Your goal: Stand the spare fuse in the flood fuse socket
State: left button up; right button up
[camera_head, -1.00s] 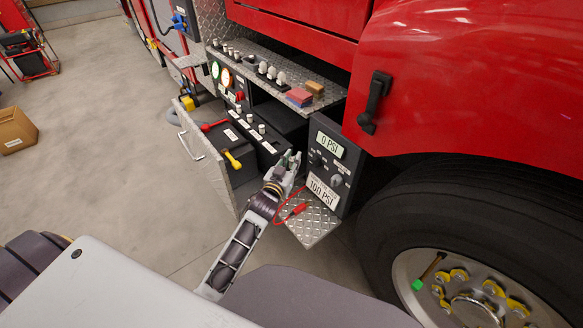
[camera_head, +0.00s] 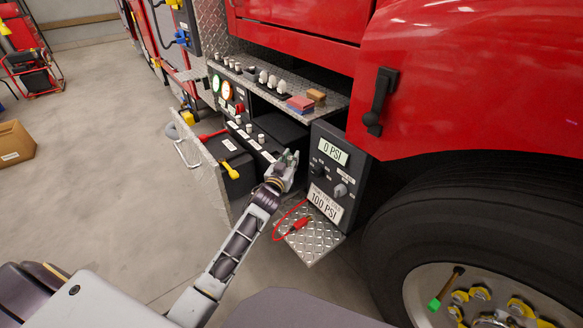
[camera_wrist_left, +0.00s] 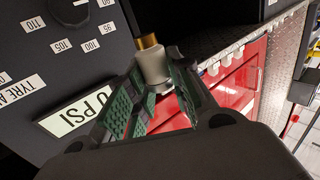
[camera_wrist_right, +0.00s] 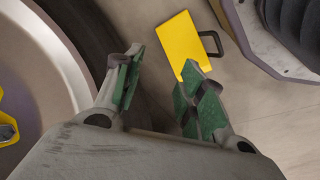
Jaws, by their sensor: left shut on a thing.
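My left gripper (camera_head: 287,160) is shut on a pale cylindrical fuse with a gold cap (camera_wrist_left: 152,62). In the left wrist view the fuse stands up between the green finger pads, its lower part hidden by the fingers. In the head view the gripper is in front of the dark bay, left of the 0 PSI panel (camera_head: 331,165), and the fuse is too small to make out. A black fuse box with several white fuses (camera_head: 250,129) is just left of the gripper; its labels and the flood socket cannot be told apart. My right gripper (camera_wrist_right: 160,75) is open and empty.
A diamond-plate shelf above holds knobs and red, blue and tan blocks (camera_head: 301,103). An open metal door (camera_head: 200,158) stands left of the fuse box. A step plate with a red clip (camera_head: 301,224) is below. A yellow block (camera_wrist_right: 177,42) is near the right gripper.

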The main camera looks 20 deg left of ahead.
pick_arm(q)
jog(key=w+a+y+b, duration=0.1)
jog(key=w+a+b, duration=0.1)
jog(key=b, duration=0.1)
jog(key=w+a+n+y+b, duration=0.1)
jog(key=w+a+b, duration=0.2)
jog(key=b, duration=0.1)
jog(key=w+a+f+b, duration=0.1)
jog(key=w+a+b, duration=0.1)
jog(key=a+b, duration=0.1)
jog(key=shift+w+f+n+y+b, duration=0.1)
jog(key=shift+w+n+y+b, duration=0.2)
jog(key=shift+w+y+b, duration=0.1)
jog(key=shift+w+a+r+n+y+b, duration=0.15)
jog(key=shift+w+a+n+y+b, duration=0.2)
jog(key=shift+a+b, duration=0.35)
jog(key=shift+w+a+r+n+y+b, duration=0.15)
jog(key=shift+w+a+b, duration=0.25)
jog(key=shift+a+b, duration=0.2)
pick_arm(e)
jog(key=shift+r+t, duration=0.5)
jog(key=shift+r, duration=5.75)
jog(key=a+f+t+y, duration=0.2)
jog(key=a+f+y, duration=0.1)
jog(key=a+f, duration=0.5)
jog(key=shift+w+a+f+y, duration=0.2)
jog(key=shift+a+f+y, duration=0.15)
jog(key=shift+f, duration=0.5)
